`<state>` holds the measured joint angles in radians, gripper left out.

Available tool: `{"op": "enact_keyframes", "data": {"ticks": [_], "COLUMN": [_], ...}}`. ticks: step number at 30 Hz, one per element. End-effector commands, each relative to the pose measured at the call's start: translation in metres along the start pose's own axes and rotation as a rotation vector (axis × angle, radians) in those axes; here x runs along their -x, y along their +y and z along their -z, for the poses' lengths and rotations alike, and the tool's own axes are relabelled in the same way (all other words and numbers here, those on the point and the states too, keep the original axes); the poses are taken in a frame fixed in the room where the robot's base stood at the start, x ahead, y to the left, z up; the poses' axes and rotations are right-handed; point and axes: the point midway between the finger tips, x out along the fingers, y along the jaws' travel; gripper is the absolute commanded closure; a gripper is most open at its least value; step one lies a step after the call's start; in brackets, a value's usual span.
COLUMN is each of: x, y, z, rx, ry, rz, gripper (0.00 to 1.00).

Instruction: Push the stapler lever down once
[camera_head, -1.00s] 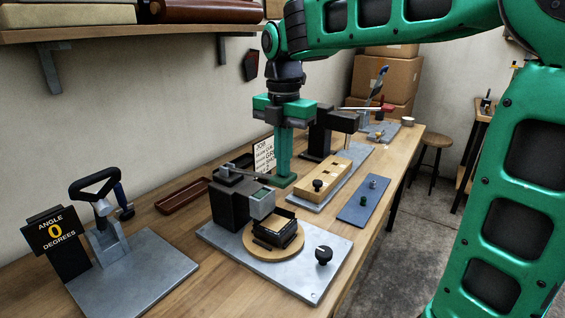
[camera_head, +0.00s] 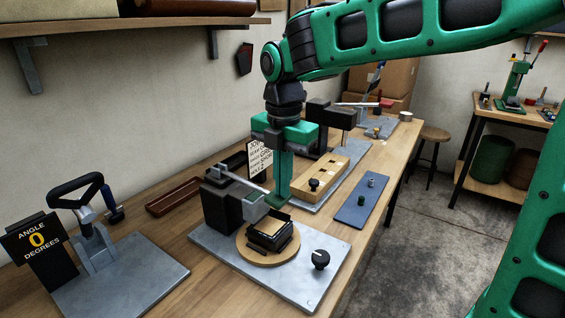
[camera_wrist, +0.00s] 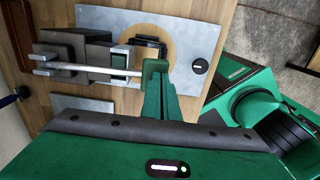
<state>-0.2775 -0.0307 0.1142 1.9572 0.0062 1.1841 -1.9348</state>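The stapler (camera_head: 222,203) is a black block with a grey head over a round wooden disc (camera_head: 268,252), on a metal plate. Its thin metal lever (camera_head: 242,181) slopes down toward my gripper; the lever also shows in the wrist view (camera_wrist: 95,69). My gripper (camera_head: 277,198) points down with its green fingers together, at the lever's free end. In the wrist view the fingertips (camera_wrist: 155,68) cover the lever's tip, so the exact contact is hidden. A black holder (camera_head: 268,235) sits on the disc, partly under the stapler head.
A black knob (camera_head: 320,259) stands on the plate's right. An angle sign (camera_head: 37,243) and a black-handled press (camera_head: 85,200) stand at left. A wooden block (camera_head: 322,180), blue plate (camera_head: 361,200) and brown tray (camera_head: 179,194) lie nearby. A shelf (camera_head: 130,22) overhangs the wall side.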

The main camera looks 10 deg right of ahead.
Motion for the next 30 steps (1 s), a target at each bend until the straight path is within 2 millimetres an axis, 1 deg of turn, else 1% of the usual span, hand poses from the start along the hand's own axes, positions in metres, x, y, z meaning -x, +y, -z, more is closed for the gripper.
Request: {"op": "enact_keyframes", "data": {"ticks": [1, 4, 8, 10, 16, 24, 27, 30], "x": [-0.012, -0.012, -0.005, 0.003, 0.044, 0.100, 0.116, 0.127], "y": [-0.006, -0.006, -0.006, -0.007, -0.009, -0.022, -0.025, -0.027], "z": [0.003, 0.003, 0.003, 0.003, 0.001, -0.001, -0.001, -0.001], "rx": [0.004, 0.004, 0.004, 0.005, 0.004, 0.001, 0.001, 0.002], "ry": [0.013, 0.013, 0.012, 0.011, 0.001, -0.001, -0.001, 0.000], "rz": [0.030, 0.030, 0.027, 0.023, 0.001, -0.002, -0.002, -0.001], "gripper": [1.00, 1.00, 1.00, 1.00, 1.00, 1.00, 1.00, 1.00]}}
